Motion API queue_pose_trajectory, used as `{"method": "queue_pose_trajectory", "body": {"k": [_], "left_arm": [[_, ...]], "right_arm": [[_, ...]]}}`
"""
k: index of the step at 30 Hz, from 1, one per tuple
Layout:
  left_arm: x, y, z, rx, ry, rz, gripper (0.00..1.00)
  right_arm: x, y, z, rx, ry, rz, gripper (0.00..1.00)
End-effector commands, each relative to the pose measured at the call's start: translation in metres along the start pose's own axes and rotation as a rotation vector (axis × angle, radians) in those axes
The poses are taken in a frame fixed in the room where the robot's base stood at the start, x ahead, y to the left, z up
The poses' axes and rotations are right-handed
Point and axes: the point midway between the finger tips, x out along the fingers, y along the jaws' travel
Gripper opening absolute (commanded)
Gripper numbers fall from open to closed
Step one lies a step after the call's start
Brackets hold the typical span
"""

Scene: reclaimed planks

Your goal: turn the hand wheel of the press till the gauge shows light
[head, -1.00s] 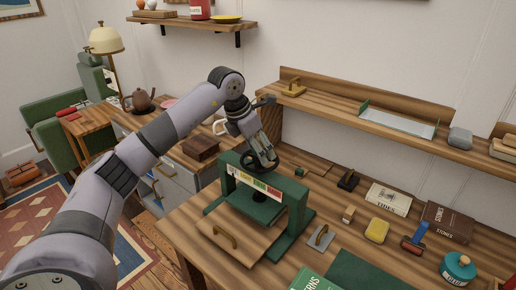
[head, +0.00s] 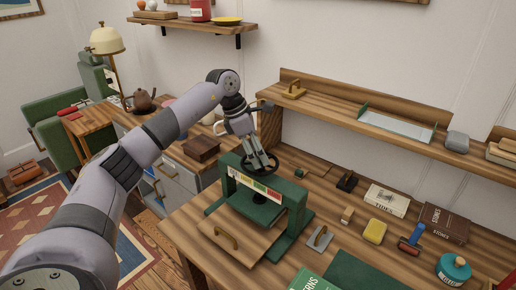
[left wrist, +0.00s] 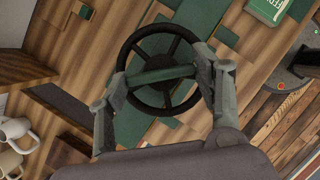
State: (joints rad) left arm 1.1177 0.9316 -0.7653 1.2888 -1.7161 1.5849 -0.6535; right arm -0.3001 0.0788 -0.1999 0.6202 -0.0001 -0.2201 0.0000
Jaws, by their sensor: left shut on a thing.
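The press (head: 265,212) is a dark green frame on the wooden bench. Its black spoked hand wheel (head: 282,155) sits on top, and the left wrist view shows the wheel (left wrist: 135,43) from above. My left gripper (head: 262,167) comes down from above and is shut on the wheel, with one finger at each side of the rim in the left wrist view (left wrist: 160,72). The gauge (head: 255,187) is a strip of coloured fields on the press's front beam. Its lettering and pointer are too small to read surely. My right gripper is not in view.
A wooden board with a handle (head: 228,240) lies at the press's front. A shelf (head: 350,125) runs behind.

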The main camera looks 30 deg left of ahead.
Motion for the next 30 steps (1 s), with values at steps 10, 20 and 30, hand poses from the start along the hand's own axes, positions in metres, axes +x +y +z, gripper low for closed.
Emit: {"method": "queue_pose_trajectory", "body": {"k": [10, 20, 30], "left_arm": [[-0.0013, 0.0014, 0.0008, 0.154, -0.002, -0.063, 0.32], [-0.0004, 0.0014, 0.0005, 0.190, -0.001, -0.077, 0.32], [-0.0004, 0.0015, 0.0004, 0.189, -0.001, -0.076, 0.65]], "right_arm": [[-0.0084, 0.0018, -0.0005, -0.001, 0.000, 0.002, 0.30], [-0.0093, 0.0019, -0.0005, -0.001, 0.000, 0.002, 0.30], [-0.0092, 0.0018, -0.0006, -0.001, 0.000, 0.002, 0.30]]}}
